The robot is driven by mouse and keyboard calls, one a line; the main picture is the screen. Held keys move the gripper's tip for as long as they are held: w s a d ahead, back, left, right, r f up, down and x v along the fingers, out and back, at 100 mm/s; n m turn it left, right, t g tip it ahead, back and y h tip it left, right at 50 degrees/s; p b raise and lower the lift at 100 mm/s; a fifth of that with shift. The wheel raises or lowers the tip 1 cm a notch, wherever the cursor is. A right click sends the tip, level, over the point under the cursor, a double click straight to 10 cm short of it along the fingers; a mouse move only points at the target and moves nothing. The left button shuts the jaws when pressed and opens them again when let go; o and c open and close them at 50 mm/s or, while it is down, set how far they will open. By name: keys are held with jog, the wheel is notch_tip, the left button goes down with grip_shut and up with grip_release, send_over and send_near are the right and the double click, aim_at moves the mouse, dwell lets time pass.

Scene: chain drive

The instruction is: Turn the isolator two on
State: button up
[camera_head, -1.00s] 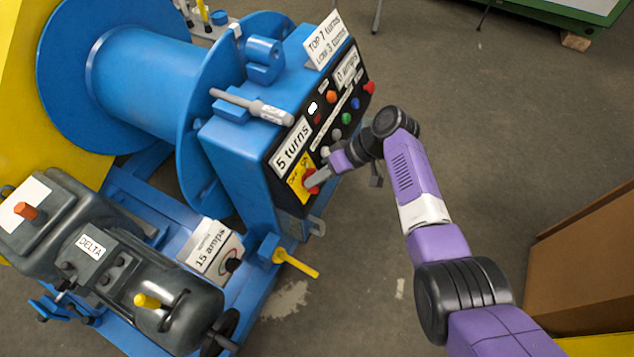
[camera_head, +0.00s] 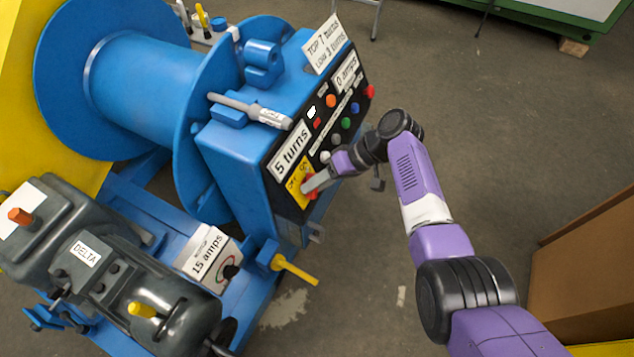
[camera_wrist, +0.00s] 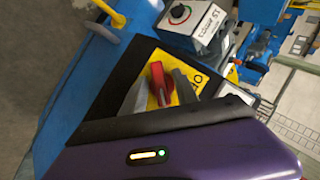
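A red rotary switch (camera_head: 311,193) sits on a yellow plate (camera_head: 293,186) marked OFF and ON, low on the black control panel of the blue console. In the wrist view the red switch handle (camera_wrist: 158,82) and the yellow plate (camera_wrist: 190,92) show close up. My gripper (camera_head: 308,187) is at the switch, its grey fingers pointing at the panel. In the wrist view my gripper (camera_wrist: 160,88) has one finger on each side of the red handle. The fingers stand apart; firm contact with the handle does not show. No number on the switch is readable.
A yellow-handled lever (camera_head: 296,269) sticks out below. A "15 amps" box (camera_head: 207,255) with a dial stands left of it.

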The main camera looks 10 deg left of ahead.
jog(key=shift+r, duration=0.15)
jog(key=v, duration=0.7)
jog(key=shift+d+r, duration=0.2)
jog(key=shift+d, duration=0.1)
jog(key=shift+w, duration=0.1)
